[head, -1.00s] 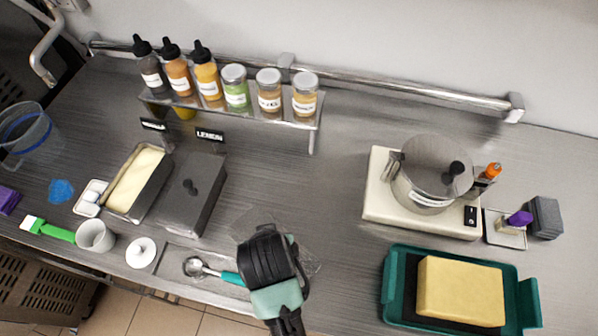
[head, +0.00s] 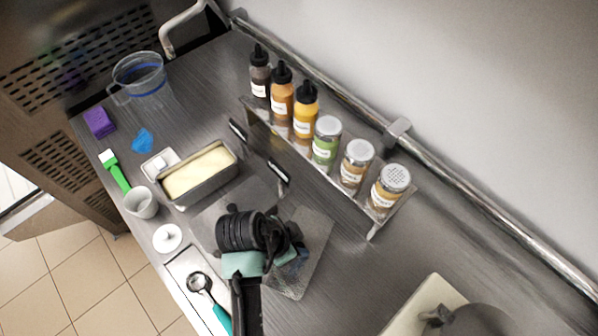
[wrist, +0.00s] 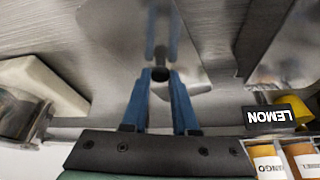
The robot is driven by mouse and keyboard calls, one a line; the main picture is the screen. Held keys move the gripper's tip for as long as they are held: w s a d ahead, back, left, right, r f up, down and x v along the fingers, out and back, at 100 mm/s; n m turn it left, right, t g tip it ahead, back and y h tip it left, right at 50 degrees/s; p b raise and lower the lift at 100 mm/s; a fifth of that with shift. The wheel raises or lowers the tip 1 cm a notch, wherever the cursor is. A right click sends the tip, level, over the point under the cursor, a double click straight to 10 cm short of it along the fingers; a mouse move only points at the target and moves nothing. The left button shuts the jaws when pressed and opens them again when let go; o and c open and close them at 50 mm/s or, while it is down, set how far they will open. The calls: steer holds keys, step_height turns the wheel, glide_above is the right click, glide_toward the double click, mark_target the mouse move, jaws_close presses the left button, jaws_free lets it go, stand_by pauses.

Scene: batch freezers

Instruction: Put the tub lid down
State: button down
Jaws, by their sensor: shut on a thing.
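My gripper (wrist: 160,88) has its blue fingers shut on the small black knob of the tub lid. The lid (wrist: 118,45) is a flat, shiny grey plate below the fingers in the wrist view. In the head view the lid (head: 312,252) shows partly beside my gripper, which hides its middle. I cannot tell whether it touches the steel counter. The open tub (head: 212,197) of pale yellow mix stands to the left. A second grey lidded tub (head: 232,203) lies between, partly hidden by my arm.
A bottle shelf (head: 372,228) with label signs stands behind. A scoop (head: 199,284) on a tray, a round white lid (head: 167,238) and a white cup (head: 141,203) line the front edge. A cream-coloured scale (head: 425,305) is at right. Bare counter (head: 365,275) lies between lid and scale.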

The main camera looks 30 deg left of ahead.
steer(key=shift+w+f, duration=0.1)
steer(key=shift+f, duration=2.1)
steer(key=shift+f, duration=0.1)
steer(key=c, duration=0.7)
jaws_free()
steer(key=v, duration=1.1)
steer(key=shift+s+a+r, duration=0.1)
steer(key=shift+s+r, duration=0.1)
steer(key=shift+r, duration=0.35)
